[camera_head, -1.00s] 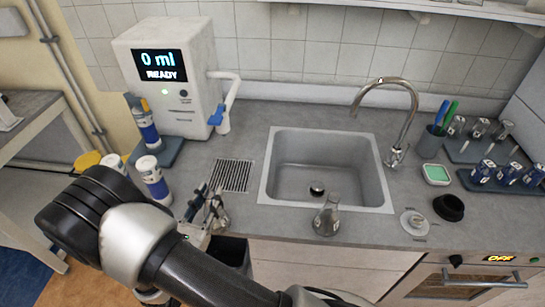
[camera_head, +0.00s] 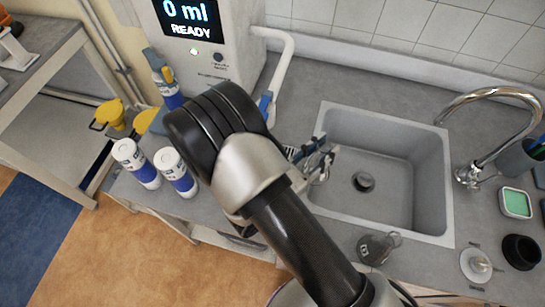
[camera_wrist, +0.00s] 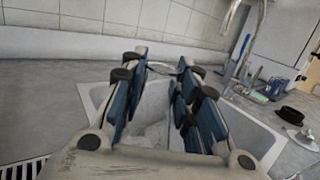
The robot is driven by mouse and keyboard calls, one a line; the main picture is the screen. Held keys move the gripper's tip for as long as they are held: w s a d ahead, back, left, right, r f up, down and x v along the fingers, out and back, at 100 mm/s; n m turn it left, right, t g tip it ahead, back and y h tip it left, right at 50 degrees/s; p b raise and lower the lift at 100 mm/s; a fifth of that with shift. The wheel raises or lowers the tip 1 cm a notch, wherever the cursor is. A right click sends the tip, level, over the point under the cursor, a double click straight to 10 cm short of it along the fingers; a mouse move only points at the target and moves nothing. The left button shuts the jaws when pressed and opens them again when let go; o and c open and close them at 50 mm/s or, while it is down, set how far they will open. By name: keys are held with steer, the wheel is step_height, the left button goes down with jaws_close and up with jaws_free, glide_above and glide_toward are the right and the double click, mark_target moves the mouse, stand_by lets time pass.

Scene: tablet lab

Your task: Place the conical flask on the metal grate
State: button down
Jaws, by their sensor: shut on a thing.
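My gripper (camera_head: 322,160) is over the left rim of the sink in the head view. In the wrist view its blue-padded fingers (camera_wrist: 170,100) are around a clear glass vessel (camera_wrist: 148,132), apparently the conical flask; its outline is faint. The metal grate (camera_wrist: 22,170) shows at the lower left of the wrist view, left of the sink. In the head view my arm hides most of the grate. Another glass flask (camera_head: 374,248) with a dark label stands on the counter in front of the sink.
The sink (camera_head: 440,190) is empty, with a tap (camera_head: 490,125) at its right. The dispenser (camera_head: 205,45) reading 0 ml stands behind and left. Two white-and-blue bottles (camera_head: 137,163) stand at the left counter edge. A green-topped dish (camera_head: 515,203) and black ring (camera_head: 521,252) are at right.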

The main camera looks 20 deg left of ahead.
steer(key=s+a+n+t+y+p, duration=0.1)
steer(key=s+a+n+y, duration=0.2)
steer(key=s+a+y, duration=0.5)
steer(key=s+a+n+t+y, duration=0.1)
steer(key=s+a+n+y, duration=0.3)
steer(key=s, duration=0.7)
steer(key=w+a+f+h+b, duration=0.1)
steer(key=w+a+b, duration=0.1)
steer(key=w, duration=1.5)
steer(key=shift+w+a+f, duration=0.15)
steer(key=shift+w+a, duration=0.05)
steer(key=shift+a, duration=0.1)
steer(key=shift+f, duration=0.1)
steer(key=c, duration=1.2)
jaws_free()
